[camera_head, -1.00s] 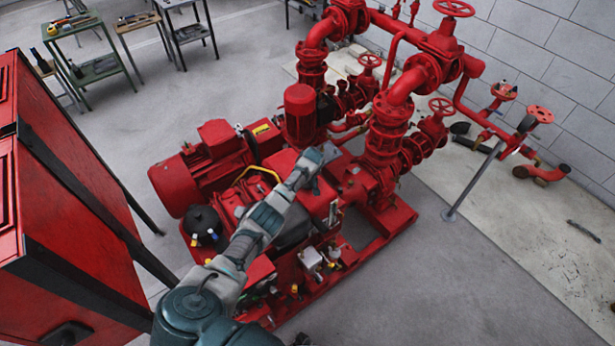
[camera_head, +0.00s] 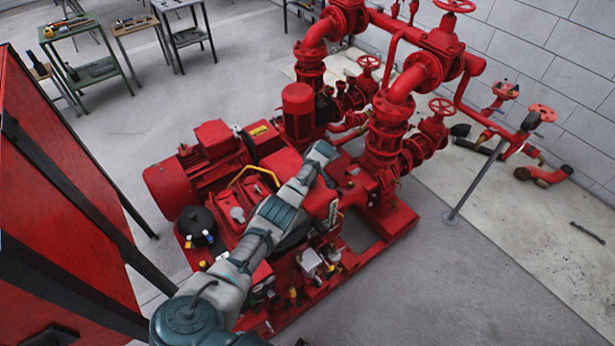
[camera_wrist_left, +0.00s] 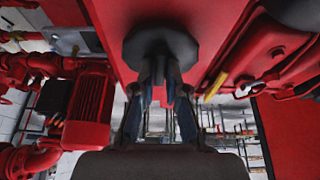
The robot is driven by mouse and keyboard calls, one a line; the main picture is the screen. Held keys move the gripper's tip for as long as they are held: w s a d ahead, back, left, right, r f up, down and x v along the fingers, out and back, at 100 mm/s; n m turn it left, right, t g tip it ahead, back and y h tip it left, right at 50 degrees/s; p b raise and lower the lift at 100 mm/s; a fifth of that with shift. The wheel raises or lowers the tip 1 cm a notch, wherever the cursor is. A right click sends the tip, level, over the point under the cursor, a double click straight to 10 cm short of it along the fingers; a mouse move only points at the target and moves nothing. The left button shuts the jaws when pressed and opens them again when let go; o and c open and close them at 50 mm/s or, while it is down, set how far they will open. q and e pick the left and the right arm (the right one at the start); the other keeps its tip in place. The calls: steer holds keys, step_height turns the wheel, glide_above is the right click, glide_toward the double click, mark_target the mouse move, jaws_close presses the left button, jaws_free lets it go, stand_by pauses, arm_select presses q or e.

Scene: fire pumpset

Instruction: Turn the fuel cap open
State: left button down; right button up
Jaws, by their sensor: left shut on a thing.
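The fuel cap (camera_wrist_left: 160,36), a dark grey, many-sided round knob, sits on a red panel (camera_wrist_left: 205,10) in the left wrist view. My left gripper (camera_wrist_left: 160,70) is shut on the cap, with its fingers against the cap's near side. In the head view my left arm reaches across the red pumpset (camera_head: 215,165), with its hand (camera_head: 322,153) over the middle of the machine. The fingertips and the cap are hidden there by the arm and hand. My right gripper is in neither view.
A red cabinet (camera_head: 55,190) stands close on the left. Red pipes and valves with handwheels (camera_head: 442,106) rise behind and right of the hand. A yellow handle (camera_head: 255,172) lies near the forearm. Work tables (camera_head: 85,55) stand far back. The floor at front right is clear.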

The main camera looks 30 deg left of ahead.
arm_select(q)
steer(key=shift+w+r, duration=0.15)
steer(key=c, duration=1.2)
jaws_free()
steer(key=shift+c, duration=0.2)
steer(key=shift+o, duration=0.2)
steer(key=v, duration=1.1)
steer(key=shift+d+r, duration=0.2)
steer(key=shift+r, duration=0.05)
